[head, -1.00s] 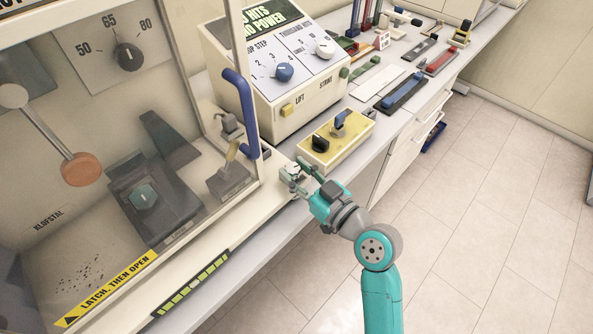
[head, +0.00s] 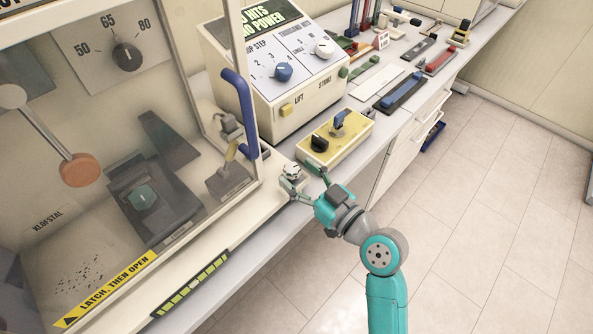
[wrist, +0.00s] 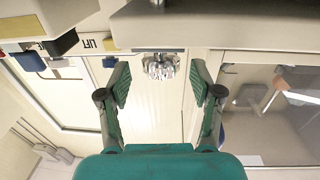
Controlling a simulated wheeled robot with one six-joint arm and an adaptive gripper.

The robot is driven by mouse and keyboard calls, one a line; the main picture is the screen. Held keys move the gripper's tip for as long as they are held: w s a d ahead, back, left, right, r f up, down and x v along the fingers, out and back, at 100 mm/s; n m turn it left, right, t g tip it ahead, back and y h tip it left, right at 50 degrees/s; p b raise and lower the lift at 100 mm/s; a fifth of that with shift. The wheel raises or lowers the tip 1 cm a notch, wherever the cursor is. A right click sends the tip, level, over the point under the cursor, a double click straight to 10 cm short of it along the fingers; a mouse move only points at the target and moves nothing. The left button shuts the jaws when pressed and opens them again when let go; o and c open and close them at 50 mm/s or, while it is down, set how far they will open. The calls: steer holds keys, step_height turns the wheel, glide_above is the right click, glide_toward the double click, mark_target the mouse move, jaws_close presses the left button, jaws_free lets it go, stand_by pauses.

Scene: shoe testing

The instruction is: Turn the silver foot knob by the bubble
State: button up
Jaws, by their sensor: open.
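The silver foot knob (head: 292,171) stands at the right front corner of the clear-walled test machine. In the wrist view the ridged silver knob (wrist: 159,66) sits just ahead of the fingertips, roughly centred between them. My gripper (head: 303,178) is open, with its two green fingers spread apart at the knob's near side. The fingers also show in the wrist view (wrist: 160,84), with clear gaps on both sides of the knob.
The blue door handle (head: 241,112) rises to the left. A cream control box (head: 285,85) is further back.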

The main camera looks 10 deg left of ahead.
steer(key=v, duration=1)
steer(key=shift+s+d, duration=0.2)
steer(key=shift+s, duration=0.05)
steer(key=shift+f, duration=0.1)
steer(key=s+d+f+m+t+h, duration=0.2)
steer(key=s+d+f+m+h, duration=0.75)
steer(key=s+f, duration=0.4)
steer(key=s+d+r+h, duration=0.1)
steer(key=s+d+h, duration=0.1)
steer(key=s, duration=0.7)
steer(key=s+d+r+h, duration=0.2)
steer(key=s, duration=0.6)
steer(key=shift+s+d+t, duration=0.25)
steer(key=shift+s+t, duration=0.15)
stand_by(1.0)
